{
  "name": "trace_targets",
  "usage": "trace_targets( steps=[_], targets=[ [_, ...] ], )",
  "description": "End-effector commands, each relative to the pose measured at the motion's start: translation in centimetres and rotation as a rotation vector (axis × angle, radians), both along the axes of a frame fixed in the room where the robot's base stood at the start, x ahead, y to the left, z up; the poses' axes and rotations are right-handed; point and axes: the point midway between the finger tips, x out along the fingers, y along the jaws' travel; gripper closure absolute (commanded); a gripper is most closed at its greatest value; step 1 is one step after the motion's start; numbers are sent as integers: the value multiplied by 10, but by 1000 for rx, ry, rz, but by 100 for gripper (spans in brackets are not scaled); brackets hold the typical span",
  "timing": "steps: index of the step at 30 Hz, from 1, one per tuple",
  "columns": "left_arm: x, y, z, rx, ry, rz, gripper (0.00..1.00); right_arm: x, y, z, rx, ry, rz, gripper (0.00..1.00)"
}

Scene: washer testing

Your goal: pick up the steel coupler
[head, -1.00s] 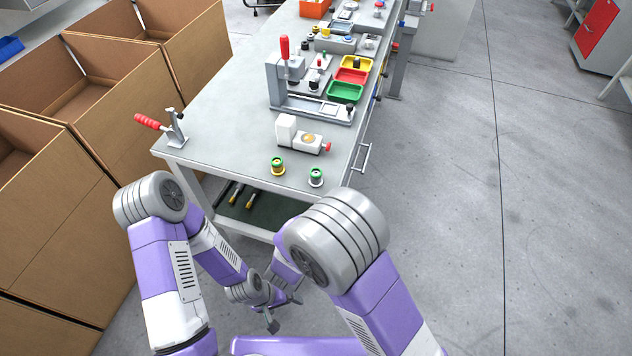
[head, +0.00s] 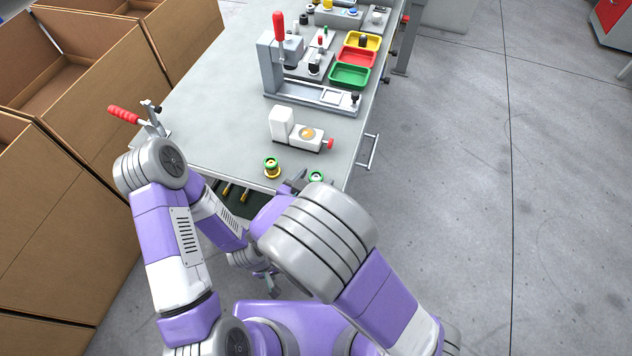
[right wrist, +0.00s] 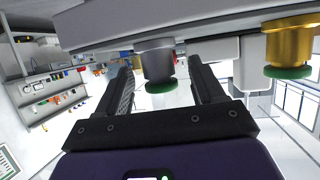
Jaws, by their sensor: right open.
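The steel coupler (head: 317,176), a small grey part with a green ring, stands near the table's front edge and is partly hidden by my right arm. In the right wrist view, which is upside down, the steel coupler (right wrist: 157,62) shows in line with the gap between the fingers. My right gripper (head: 298,180) is open and empty beside it. Its two fingers (right wrist: 160,85) show apart, one on each side of the coupler in the picture; I cannot tell how deep it sits between them. My left gripper (head: 270,284) hangs low before the table, its jaws unclear.
A brass coupler (head: 272,168) with a green ring stands just left of the steel one; it also shows in the right wrist view (right wrist: 289,45). A white fixture (head: 297,132) stands behind them. A red-handled clamp (head: 124,115) is at the table's left edge. Cardboard boxes (head: 75,190) stand left.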

Motion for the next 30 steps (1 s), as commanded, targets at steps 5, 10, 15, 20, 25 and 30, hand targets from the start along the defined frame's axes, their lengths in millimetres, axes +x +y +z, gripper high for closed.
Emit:
trace_targets(
  steps=[5,10,15,20,25,30],
  targets=[
    [0,0,-16,0,-1,0,10,21,-12,-13,0,1,-2,32],
    [0,0,-17,0,-1,0,10,27,-15,-13,-1,1,-1,32],
    [0,0,-16,0,-1,0,10,27,-15,-13,0,1,0,34],
    [0,0,-16,0,-1,0,10,27,-14,-13,0,1,0,58],
    [0,0,-17,0,-1,0,10,27,-14,-13,0,1,0,84],
    [0,0,-17,0,-1,0,10,27,-14,-12,-1,0,0,97]
  ],
)
